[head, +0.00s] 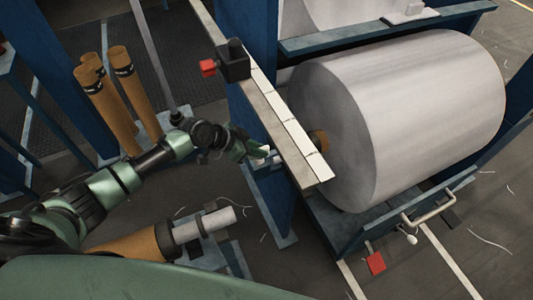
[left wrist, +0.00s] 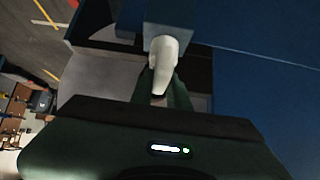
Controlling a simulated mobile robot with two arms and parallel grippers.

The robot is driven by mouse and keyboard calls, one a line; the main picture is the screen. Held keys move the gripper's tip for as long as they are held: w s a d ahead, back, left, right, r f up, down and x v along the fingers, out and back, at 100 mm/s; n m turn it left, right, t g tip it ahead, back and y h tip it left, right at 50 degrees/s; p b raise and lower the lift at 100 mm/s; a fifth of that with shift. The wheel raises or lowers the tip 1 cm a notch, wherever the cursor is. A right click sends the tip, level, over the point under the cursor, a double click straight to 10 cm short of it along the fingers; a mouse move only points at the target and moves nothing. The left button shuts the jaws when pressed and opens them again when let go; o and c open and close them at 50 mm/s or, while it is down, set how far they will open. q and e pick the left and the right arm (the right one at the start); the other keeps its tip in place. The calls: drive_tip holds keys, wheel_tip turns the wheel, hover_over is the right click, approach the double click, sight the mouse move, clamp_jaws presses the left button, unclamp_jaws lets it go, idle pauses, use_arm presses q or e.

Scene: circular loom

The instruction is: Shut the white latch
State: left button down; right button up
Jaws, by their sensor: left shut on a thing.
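The white latch (left wrist: 163,50) is a pale, tapered handle in the left wrist view. It sticks out from a blue-grey block on the blue frame (left wrist: 245,62). My left gripper (left wrist: 166,90) has its green fingers shut on the latch's near end. In the head view my left gripper (head: 259,153) is at the blue post, below the long beam with white strips (head: 294,132). There only a small pale bit of the latch shows at the fingertips; the rest is hidden. My right gripper is in neither view.
A large white fabric roll (head: 415,105) fills the right of the head view. A black box with a red knob (head: 233,62) sits on the beam. Several brown tubes (head: 131,88) stand at the left. A brown roller (head: 140,244) lies below my left arm.

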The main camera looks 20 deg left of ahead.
use_arm(q)
drive_tip(key=c, duration=1.5)
unclamp_jaws()
drive_tip(key=shift+c, duration=0.2)
drive_tip(key=shift+o, duration=0.9)
drive_tip(key=shift+s+a+r, duration=0.1)
drive_tip(key=shift+a+r, duration=0.05)
drive_tip(key=shift+a, duration=0.05)
drive_tip(key=v, duration=0.7)
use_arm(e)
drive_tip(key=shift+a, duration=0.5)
use_arm(q)
drive_tip(key=shift+a+r, duration=0.1)
drive_tip(key=shift+r, duration=0.05)
